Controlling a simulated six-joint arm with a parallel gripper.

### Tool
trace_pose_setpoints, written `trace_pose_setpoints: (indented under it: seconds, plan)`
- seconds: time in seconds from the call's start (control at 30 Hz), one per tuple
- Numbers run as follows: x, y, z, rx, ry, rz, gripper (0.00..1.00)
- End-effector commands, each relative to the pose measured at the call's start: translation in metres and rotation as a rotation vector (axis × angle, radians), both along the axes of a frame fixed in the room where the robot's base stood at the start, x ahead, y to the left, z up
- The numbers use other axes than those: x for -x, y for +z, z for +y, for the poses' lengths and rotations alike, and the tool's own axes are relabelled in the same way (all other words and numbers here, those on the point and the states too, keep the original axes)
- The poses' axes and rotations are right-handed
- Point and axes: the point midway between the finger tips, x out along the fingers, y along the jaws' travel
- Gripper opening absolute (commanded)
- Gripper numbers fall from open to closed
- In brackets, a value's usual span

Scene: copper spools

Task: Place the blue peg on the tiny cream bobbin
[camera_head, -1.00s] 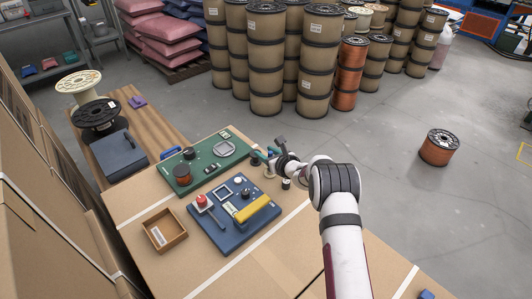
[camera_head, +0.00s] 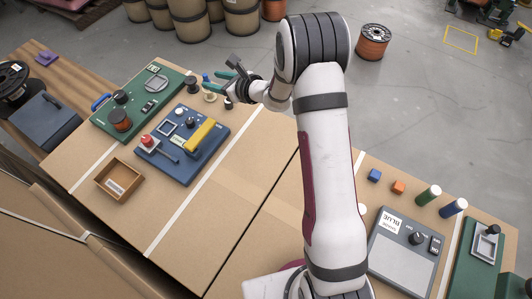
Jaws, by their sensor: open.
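The likely blue peg is a blue cylinder with a pale end (camera_head: 453,207), at the right of the table beside a green cylinder. A small cream bobbin (camera_head: 210,97) sits on the table's far side, close to my gripper. My gripper (camera_head: 230,86) is open, at the end of the white arm, just right of the cream bobbin. I see nothing between its jaws, though they are small and partly blurred with tools behind them. The blue cylinder is far from the gripper, across the arm.
A blue cube (camera_head: 374,175), an orange cube (camera_head: 398,187) and the green cylinder (camera_head: 428,195) stand near a grey panel (camera_head: 402,265). At left are a blue board (camera_head: 178,170), a green board (camera_head: 105,122) and an open box (camera_head: 103,190).

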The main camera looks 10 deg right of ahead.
Motion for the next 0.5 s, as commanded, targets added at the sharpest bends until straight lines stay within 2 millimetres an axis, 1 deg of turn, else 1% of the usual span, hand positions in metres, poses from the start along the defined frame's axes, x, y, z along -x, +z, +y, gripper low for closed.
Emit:
trace_pose_setpoints:
  seconds: [0.03,0.07,0.1,0.13,0.17,0.2,0.23,0.27,0.3,0.37,0.4,0.43,0.5]
  plan:
    - [0.014,0.029,0.015,0.036,0.096,-0.048,0.48]
    - [0.029,0.049,0.027,0.072,0.186,-0.084,0.48]
    - [0.059,0.077,0.045,0.134,0.330,-0.136,0.48]
    - [0.088,0.096,0.058,0.191,0.451,-0.177,0.48]
    - [0.121,0.112,0.067,0.258,0.580,-0.216,0.48]
    - [0.168,0.127,0.074,0.354,0.748,-0.259,0.48]
    - [0.204,0.132,0.075,0.433,0.873,-0.284,0.48]
    - [0.239,0.135,0.071,0.517,0.993,-0.303,0.48]
    - [0.284,0.133,0.060,0.633,1.142,-0.315,0.48]
    - [0.339,0.125,0.034,0.805,1.334,-0.309,0.48]
    - [0.368,0.118,0.014,0.912,1.437,-0.293,0.48]
    - [0.384,0.114,-0.001,0.984,1.500,-0.278,0.48]
    - [0.410,0.105,-0.030,1.115,1.604,-0.237,0.48]
